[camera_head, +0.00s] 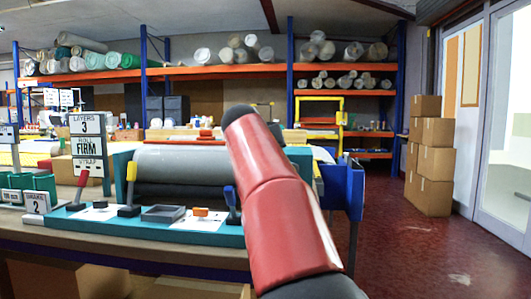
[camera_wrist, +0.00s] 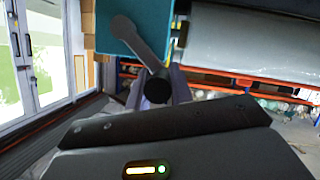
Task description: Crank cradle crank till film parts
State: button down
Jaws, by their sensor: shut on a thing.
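The cradle holds a big grey film-wrapped roll (camera_head: 190,163), and the roll also shows in the wrist view (camera_wrist: 255,40). The crank (camera_wrist: 129,38), a grey arm with a dark knob at its lower end, sits on the cradle's teal end plate (camera_wrist: 108,35). My gripper (camera_wrist: 160,88) is shut on the crank's knob, with its fingertips partly hidden behind the knob and the gripper body. In the head view my red arm hides the crank and the gripper. I cannot tell whether the film has parted.
A teal control board (camera_head: 150,228) with levers lies before the roll. A sign (camera_head: 88,137) reads "LAYERS 3, ROLL FIRM, STRAP". A blue bin (camera_head: 345,188) hangs at the bench's right end. Cardboard boxes (camera_head: 432,150) stand by the glass doors; the red floor between is clear.

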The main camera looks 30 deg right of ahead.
jog(key=shift+s+d+r, duration=0.1)
jog(key=shift+d+r, duration=0.05)
jog(key=shift+d, duration=0.05)
dwell(0.3)
jog(key=c, duration=1.5)
grip_release()
jog(key=shift+o, duration=1.3)
jog(key=shift+a, duration=0.1)
jog(key=v, duration=0.7)
jog(key=shift+s+a+b, duration=0.15)
jog(key=shift+s+b, duration=0.1)
jog(key=shift+b, duration=0.2)
